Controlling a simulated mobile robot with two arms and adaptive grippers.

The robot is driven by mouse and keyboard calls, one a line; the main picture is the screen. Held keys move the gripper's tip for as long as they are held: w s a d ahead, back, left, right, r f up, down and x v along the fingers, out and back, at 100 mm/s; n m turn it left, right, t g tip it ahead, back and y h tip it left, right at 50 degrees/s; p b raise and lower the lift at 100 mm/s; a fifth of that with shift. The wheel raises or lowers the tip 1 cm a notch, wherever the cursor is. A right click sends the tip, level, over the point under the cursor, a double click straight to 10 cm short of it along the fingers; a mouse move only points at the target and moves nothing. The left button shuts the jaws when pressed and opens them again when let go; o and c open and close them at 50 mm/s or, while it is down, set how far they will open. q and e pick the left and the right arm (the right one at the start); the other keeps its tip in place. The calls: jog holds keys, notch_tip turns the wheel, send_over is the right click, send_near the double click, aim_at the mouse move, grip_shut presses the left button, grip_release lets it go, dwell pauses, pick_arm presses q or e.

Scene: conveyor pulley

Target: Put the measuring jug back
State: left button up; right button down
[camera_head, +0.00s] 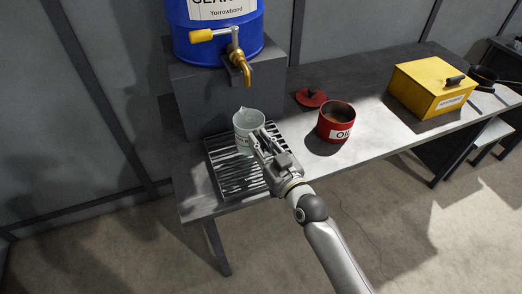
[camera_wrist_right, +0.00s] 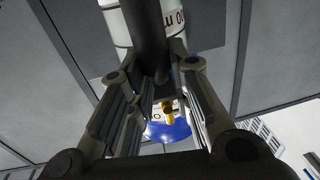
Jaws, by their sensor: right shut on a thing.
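The measuring jug (camera_head: 245,121) is a pale, open-topped vessel over the left part of the slatted drip tray (camera_head: 226,182), in front of and below the brass tap (camera_head: 241,67) of the blue drum. It looks upright; I cannot tell if its base touches the slats. My right gripper (camera_head: 262,146) is shut on the jug at its near right side. In the right wrist view, the dark handle stands between the fingers (camera_wrist_right: 157,85), with the jug's white, marked wall (camera_wrist_right: 117,27) behind it. My left gripper is not in view.
The blue drum (camera_head: 212,35) stands on a grey block (camera_head: 240,95). A red oil tin (camera_head: 336,121) stands right of the tray, with a red lid (camera_head: 311,97) behind it. A yellow box (camera_head: 430,85) and a dark pan (camera_head: 484,76) are farther right. The bench front between is clear.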

notch_tip(320, 180, down, 3)
jog(key=shift+r, duration=0.1)
jog(key=shift+f, duration=0.2)
jog(key=c, duration=1.3)
grip_release()
jog(key=shift+r, duration=0.2)
jog(key=b+v, duration=0.1)
jog(key=v, duration=1.1)
